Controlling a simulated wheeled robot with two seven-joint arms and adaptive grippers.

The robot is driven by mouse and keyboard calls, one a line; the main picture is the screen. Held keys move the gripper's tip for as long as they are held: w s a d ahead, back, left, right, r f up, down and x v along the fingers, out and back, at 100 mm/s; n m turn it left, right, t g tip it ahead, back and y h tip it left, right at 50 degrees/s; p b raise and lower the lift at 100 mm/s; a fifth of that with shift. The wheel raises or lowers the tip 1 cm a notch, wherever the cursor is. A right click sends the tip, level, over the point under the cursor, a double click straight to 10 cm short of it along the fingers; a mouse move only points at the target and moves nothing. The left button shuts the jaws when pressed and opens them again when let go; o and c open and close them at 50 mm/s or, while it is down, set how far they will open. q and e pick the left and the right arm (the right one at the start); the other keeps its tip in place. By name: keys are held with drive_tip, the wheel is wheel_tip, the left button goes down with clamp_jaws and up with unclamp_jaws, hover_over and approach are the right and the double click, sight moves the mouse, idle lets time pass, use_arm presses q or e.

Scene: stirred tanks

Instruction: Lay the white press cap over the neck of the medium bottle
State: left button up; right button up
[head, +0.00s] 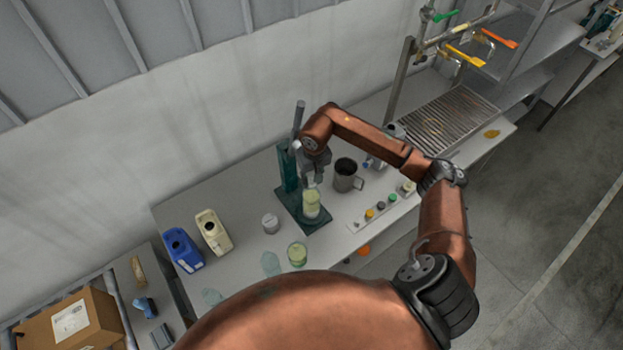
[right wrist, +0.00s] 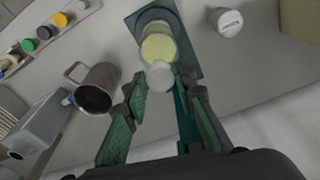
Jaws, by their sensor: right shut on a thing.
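A clear vessel with pale yellow-green contents (head: 311,205) stands upright on the dark green base of a stand; I take it for the medium bottle. It also shows in the right wrist view (right wrist: 158,45). My right gripper (head: 314,182) is just above it, pointing down. In the right wrist view, the white press cap (right wrist: 160,77) is between the fingertips of my right gripper (right wrist: 160,88), which is shut on it. The cap overlaps the vessel's near edge in that view. I cannot tell if they touch. My left gripper is not in view.
The green stand (head: 287,168) has an upright post beside the gripper. A grey metal mug (head: 346,176) and a row of coloured knobs (head: 380,206) are to the right.

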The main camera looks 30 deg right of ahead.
sight(313, 185)
drive_tip(key=o, duration=0.7)
drive_tip(key=shift+r+p, duration=0.2)
drive_tip(key=shift+p, duration=0.1)
drive_tip(key=shift+s+a+r+b, duration=0.2)
drive_tip(key=shift+r+b, duration=0.55)
drive_tip(key=shift+r, duration=1.2)
drive_tip(key=shift+s+d+r+b, duration=0.2)
drive_tip(key=shift+r+b, duration=0.55)
drive_tip(key=shift+r, duration=1.25)
drive_tip(key=shift+s+a+r+b, duration=0.1)
drive_tip(key=shift+s+r+b, duration=0.45)
drive_tip(key=shift+r, duration=1.4)
drive_tip(key=shift+w+f, duration=0.1)
drive_tip(key=shift+w, duration=0.05)
